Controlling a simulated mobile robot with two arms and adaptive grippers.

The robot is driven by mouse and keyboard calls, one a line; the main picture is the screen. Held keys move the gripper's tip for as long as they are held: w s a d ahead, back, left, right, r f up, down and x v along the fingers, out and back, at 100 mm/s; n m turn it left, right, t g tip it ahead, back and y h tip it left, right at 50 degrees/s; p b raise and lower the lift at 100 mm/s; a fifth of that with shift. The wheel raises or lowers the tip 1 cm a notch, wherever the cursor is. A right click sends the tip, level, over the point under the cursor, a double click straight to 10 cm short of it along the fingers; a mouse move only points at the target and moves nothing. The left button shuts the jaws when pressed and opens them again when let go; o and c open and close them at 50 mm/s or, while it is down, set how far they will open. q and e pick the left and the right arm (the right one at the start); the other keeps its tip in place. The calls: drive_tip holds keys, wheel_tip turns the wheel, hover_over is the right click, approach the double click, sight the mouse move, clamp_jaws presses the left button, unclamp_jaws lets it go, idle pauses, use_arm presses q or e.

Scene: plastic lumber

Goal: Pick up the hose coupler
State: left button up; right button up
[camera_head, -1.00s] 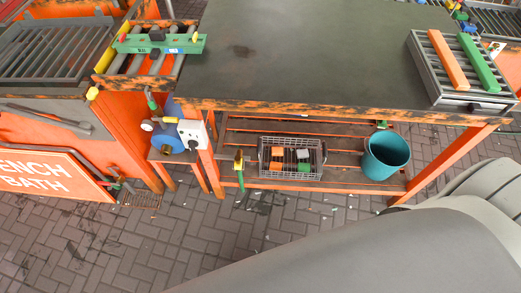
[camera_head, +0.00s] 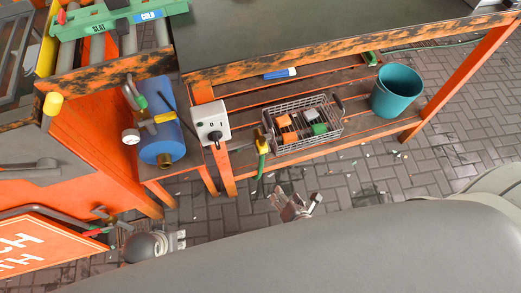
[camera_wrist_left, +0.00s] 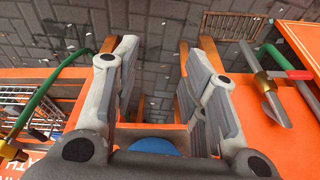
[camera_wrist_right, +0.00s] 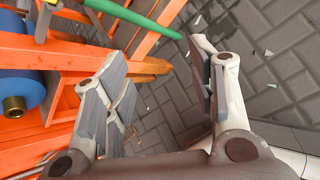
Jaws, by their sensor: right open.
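A yellow-brass fitting (camera_head: 264,140) with a short green hose hangs at the front edge of the low shelf; it looks like the hose coupler. Its brass part shows at the left edge in the left wrist view (camera_wrist_left: 10,150). The green hose (camera_wrist_right: 140,14) crosses the top of the right wrist view. My right gripper (camera_head: 300,203) is open and empty, below and right of the hose end in the head view, apart from it.
A blue cylinder (camera_head: 160,125) and a white switch box (camera_head: 211,120) stand left of the fitting. A wire basket (camera_head: 330,127) and teal bucket (camera_head: 397,90) are on the low slatted shelf. An orange table leg (camera_head: 220,168) is close by. Brick paving in front is open.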

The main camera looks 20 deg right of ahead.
use_arm(q)
drive_tip(key=b+v, duration=0.6)
drive_tip(key=v, duration=0.2)
use_arm(e)
drive_tip(key=w+a+r+n+t, duration=0.2)
drive_tip(key=w+r+n+t, duration=0.2)
drive_tip(key=r+n, duration=0.5)
approach(264, 150)
drive_tip(key=shift+f+x, duration=0.3)
drive_tip(key=shift+x, duration=1.6)
drive_tip(key=shift+w+f+m+b, duration=0.15)
drive_tip(key=shift+w+m+b, duration=0.25)
drive_tip(key=x, duration=0.2)
drive_tip(key=shift+w+b, duration=0.3)
drive_tip(key=shift+w+f, duration=0.15)
drive_tip(key=shift+w, duration=0.2)
use_arm(q)
drive_tip(key=w+d+t, duration=0.1)
drive_tip(key=w+t, duration=0.2)
drive_tip(key=w, duration=0.2)
drive_tip(key=shift+w+d+r+t+h, duration=0.2)
drive_tip(key=shift+w+r+t+h, duration=0.1)
drive_tip(key=shift+w+r, duration=0.15)
use_arm(e)
clamp_jaws()
